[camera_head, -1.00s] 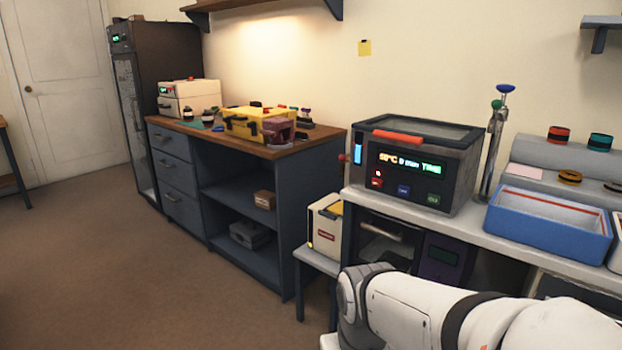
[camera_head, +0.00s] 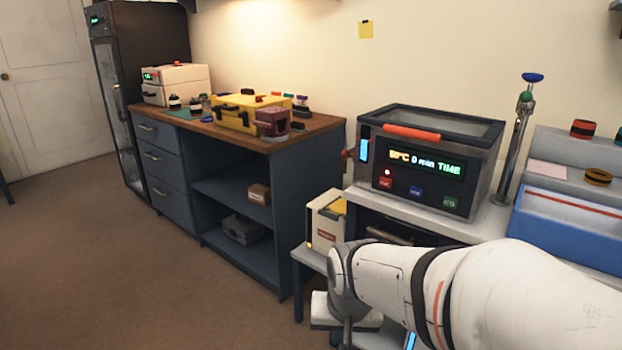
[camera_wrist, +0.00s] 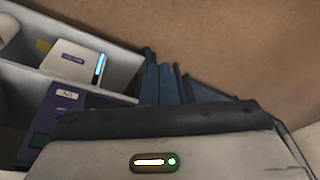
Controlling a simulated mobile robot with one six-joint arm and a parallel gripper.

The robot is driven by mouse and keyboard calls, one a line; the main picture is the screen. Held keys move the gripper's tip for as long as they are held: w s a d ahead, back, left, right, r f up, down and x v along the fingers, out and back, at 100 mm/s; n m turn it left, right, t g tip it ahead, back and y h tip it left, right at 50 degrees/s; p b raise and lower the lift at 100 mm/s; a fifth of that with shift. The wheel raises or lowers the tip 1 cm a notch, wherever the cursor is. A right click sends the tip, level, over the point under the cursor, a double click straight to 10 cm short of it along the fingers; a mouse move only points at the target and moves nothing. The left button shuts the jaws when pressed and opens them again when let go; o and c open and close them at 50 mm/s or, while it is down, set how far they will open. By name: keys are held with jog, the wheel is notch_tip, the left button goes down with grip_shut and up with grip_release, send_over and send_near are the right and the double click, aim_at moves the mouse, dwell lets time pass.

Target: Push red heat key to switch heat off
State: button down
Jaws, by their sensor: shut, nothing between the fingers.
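The heater box (camera_head: 482,168), grey with a dark front panel, stands on the right-hand bench in the head view. Its red heat key (camera_head: 385,183) is at the lower left of the panel, with a small red light (camera_head: 387,172) lit above it. A blue key (camera_head: 416,191) and a green key (camera_head: 450,203) sit to its right. The display (camera_head: 425,163) is lit and ends in "0 min TIME". My gripper (camera_wrist: 160,118) shows as a pale housing with a dark front edge low in the wrist view, away from the red key. Its fingertips are not clearly visible.
My white arm crosses the lower right of the head view, below the heater. A blue tray (camera_head: 565,235) and a metal post (camera_head: 515,140) stand right of the heater. A white box (camera_head: 325,222) is on a low table at left. The brown floor is open at left.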

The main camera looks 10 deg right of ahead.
aim_at(385, 183)
jog(key=w+d+r+m+t+h+p, duration=0.1)
jog(key=w+d+r+m+t, duration=0.2)
jog(key=w+m, duration=0.5)
jog(key=w+d+r+m+t+h+p, duration=0.1)
jog(key=w+d+r+m+t, duration=0.3)
jog(key=w+m, duration=0.5)
jog(key=w+d+r+m+t+h+p, duration=0.2)
jog(key=w+d+m+t, duration=0.4)
jog(key=w+m, duration=0.3)
jog(key=shift+d+r+t, duration=0.4)
jog(key=shift+d+r, duration=0.05)
jog(key=shift+r, duration=0.2)
jog(key=w+d+p, duration=0.2)
jog(key=w+d, duration=0.3)
jog(key=d, duration=0.2)
jog(key=shift+w, duration=0.2)
jog(key=shift+w+d, duration=0.1)
jog(key=shift+d, duration=0.05)
